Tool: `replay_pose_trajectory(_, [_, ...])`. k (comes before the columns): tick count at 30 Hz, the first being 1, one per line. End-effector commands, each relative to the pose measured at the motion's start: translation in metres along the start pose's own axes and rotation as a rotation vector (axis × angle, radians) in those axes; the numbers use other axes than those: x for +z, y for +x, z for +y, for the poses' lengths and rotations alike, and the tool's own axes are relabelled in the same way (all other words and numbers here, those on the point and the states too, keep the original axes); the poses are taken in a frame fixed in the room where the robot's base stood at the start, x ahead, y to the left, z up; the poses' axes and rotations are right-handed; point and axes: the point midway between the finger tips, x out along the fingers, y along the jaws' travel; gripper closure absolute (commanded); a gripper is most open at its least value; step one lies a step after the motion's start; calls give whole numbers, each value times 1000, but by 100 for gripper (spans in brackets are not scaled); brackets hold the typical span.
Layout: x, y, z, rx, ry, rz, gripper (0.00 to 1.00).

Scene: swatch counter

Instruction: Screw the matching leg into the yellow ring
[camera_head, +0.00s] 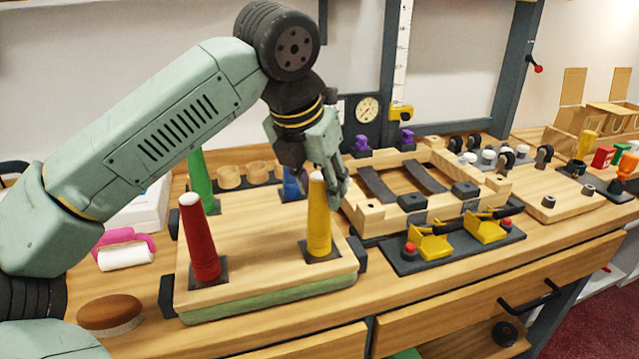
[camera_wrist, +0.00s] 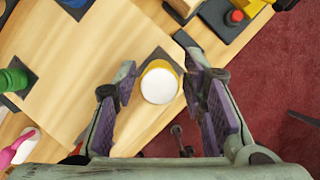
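A yellow leg (camera_head: 318,222) with a white top stands upright on a dark square plate at the front right corner of a wooden board (camera_head: 255,240). Any yellow ring at its foot is hidden or too small to tell. My gripper (camera_head: 319,180) is at the upper end of this leg. In the wrist view, the yellow leg (camera_wrist: 159,85) stands between the two purple-padded fingers of my gripper (camera_wrist: 160,80), which are open with gaps visible on both sides. A red leg (camera_head: 201,240), a green leg (camera_head: 201,182) and a partly hidden blue leg (camera_head: 293,184) stand at the other corners.
A wooden frame fixture (camera_head: 400,210) stands close right of the board, with yellow toggle clamps (camera_head: 430,245) in front of it. A brush (camera_head: 110,312) and a pink-handled roller (camera_head: 125,255) lie to the left. The bench front edge is close to the board.

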Motion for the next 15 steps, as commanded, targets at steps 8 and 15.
replay_pose_trajectory(8, [-2,4,0,85,-179,1,62])
replay_pose_trajectory(15, [-1,4,0,243,-557,0,62])
